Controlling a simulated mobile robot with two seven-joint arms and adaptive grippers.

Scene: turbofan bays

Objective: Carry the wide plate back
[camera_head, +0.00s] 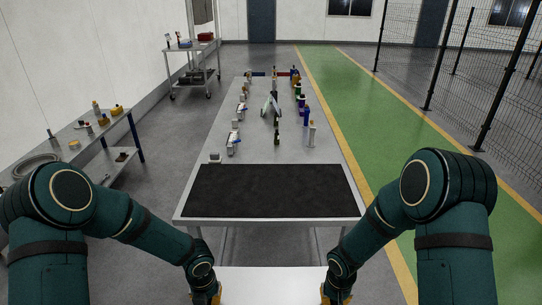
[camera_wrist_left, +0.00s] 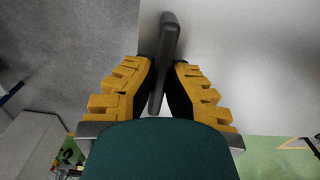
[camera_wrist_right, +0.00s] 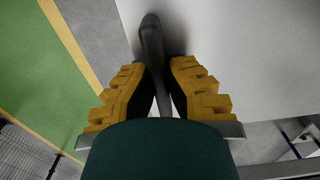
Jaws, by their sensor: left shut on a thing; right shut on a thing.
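The wide plate (camera_head: 270,284) is pale and flat, at the bottom middle of the head view, between my two arms. Its near part is cut off by the frame. My left gripper (camera_head: 212,296) is at its left edge, and my right gripper (camera_head: 331,296) is at its right edge. In the left wrist view, my left gripper (camera_wrist_left: 161,82) is shut on a dark bar handle (camera_wrist_left: 168,38) on the plate (camera_wrist_left: 240,65). In the right wrist view, my right gripper (camera_wrist_right: 157,82) is shut on a matching dark handle (camera_wrist_right: 151,40) on the plate (camera_wrist_right: 235,50).
A long metal table (camera_head: 190,210) with a black mat (camera_head: 270,190) at its near end stands just beyond the plate. Several small parts line its far portion. A side bench (camera_head: 95,140) is on the left, a cart (camera_head: 190,55) behind it. Green walkway (camera_head: 390,120) and mesh fence lie right.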

